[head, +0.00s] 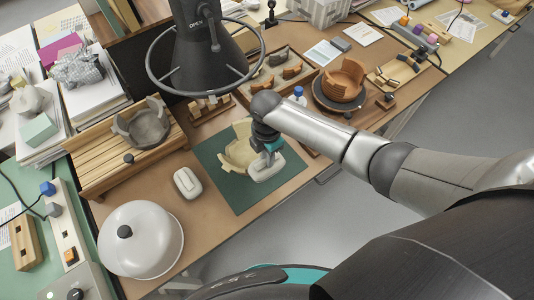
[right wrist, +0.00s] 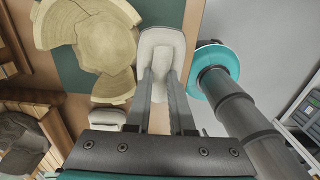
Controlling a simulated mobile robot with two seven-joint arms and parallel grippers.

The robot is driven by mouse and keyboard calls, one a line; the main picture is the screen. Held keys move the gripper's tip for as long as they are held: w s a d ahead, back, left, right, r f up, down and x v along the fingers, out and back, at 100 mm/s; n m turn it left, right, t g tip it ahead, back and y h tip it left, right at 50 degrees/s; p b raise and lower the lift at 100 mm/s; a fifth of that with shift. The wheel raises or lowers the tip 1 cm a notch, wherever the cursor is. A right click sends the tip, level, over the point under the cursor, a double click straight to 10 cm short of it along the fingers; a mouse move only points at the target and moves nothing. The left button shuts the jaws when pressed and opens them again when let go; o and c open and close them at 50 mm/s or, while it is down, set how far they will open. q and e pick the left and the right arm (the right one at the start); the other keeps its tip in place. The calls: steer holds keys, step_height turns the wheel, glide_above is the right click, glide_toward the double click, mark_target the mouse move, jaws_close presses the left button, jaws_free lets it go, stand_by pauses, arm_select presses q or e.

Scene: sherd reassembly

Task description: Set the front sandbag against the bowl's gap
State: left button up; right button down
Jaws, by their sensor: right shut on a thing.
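The cream bowl (head: 236,157) stands on a green mat (head: 217,175), with pieces out of its wall. In the right wrist view the bowl (right wrist: 98,40) is seen from above, left of my fingers. My right gripper (head: 268,148) is shut on a pale sandbag (head: 266,172) at the bowl's right front side. In the right wrist view the sandbag (right wrist: 160,45) sits between my fingertips (right wrist: 165,80), close beside the bowl's edge. I cannot tell whether they touch. A second pale sandbag (head: 187,183) lies left of the mat. My left gripper is not in view.
A white dome (head: 140,240) with a dark knob stands at the front left. A wooden slatted stand (head: 100,165) holds a grey bowl (head: 148,126). A black device with a ring (head: 205,60) hangs over the back. A terracotta bowl (head: 342,80) stands at the right back.

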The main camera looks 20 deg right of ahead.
steer(key=shift+f+b, duration=2.95)
steer(key=shift+b, duration=0.05)
steer(key=shift+f+b, duration=0.65)
steer(key=shift+f, duration=0.4)
steer(key=shift+f, duration=0.2)
steer(key=c, duration=0.7)
jaws_free()
steer(key=shift+d, duration=0.1)
step_height(320, 180, up, 15)
steer(key=p, duration=0.3)
steer(key=shift+r+p, duration=0.15)
steer(key=shift+p, duration=0.2)
